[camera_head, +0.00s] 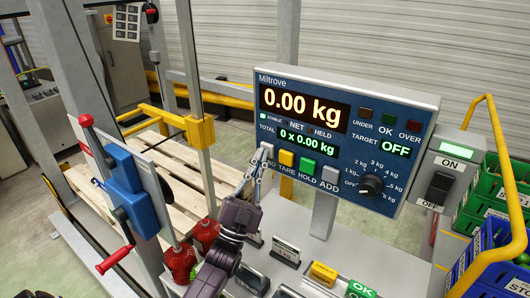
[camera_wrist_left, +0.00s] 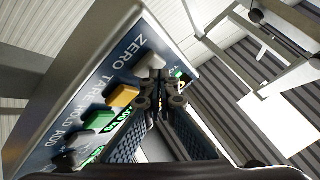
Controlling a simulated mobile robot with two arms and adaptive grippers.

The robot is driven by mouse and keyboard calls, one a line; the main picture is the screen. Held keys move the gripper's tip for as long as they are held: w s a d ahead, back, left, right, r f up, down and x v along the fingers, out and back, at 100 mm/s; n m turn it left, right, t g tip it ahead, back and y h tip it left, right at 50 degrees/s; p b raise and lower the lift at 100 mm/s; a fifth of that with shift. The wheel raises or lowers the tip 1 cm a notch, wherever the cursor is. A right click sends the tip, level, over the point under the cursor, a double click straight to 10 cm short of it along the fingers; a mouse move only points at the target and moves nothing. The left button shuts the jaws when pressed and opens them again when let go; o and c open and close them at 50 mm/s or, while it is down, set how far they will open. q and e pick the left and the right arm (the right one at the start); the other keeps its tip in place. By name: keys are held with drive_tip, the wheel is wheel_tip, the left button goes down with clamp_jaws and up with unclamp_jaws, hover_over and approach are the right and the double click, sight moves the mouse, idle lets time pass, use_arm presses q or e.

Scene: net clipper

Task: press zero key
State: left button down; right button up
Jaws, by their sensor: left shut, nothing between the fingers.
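The weighing panel (camera_head: 345,135) is blue and reads 0.00 kg. The light grey zero key (camera_head: 266,151) is at the left end of its key row, its label partly hidden by my gripper. The zero key (camera_wrist_left: 123,66) also shows in the left wrist view, beside the word ZERO. My left gripper (camera_head: 254,168) is shut and empty, its tips right beside the zero key. My right gripper is not in view.
The yellow tare key (camera_head: 286,158), green hold key (camera_head: 307,166) and grey add key (camera_head: 330,173) continue the row to the right. A rotary knob (camera_head: 371,185) is farther right. A blue clamp with a red handle (camera_head: 127,185) stands left of my arm.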

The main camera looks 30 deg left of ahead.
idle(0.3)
use_arm(q)
drive_tip(key=shift+s, duration=0.85)
drive_tip(key=shift+p, duration=0.3)
drive_tip(key=s, duration=0.1)
drive_tip(key=s+p, duration=0.1)
drive_tip(key=s, duration=0.3)
drive_tip(key=shift+a, duration=0.25)
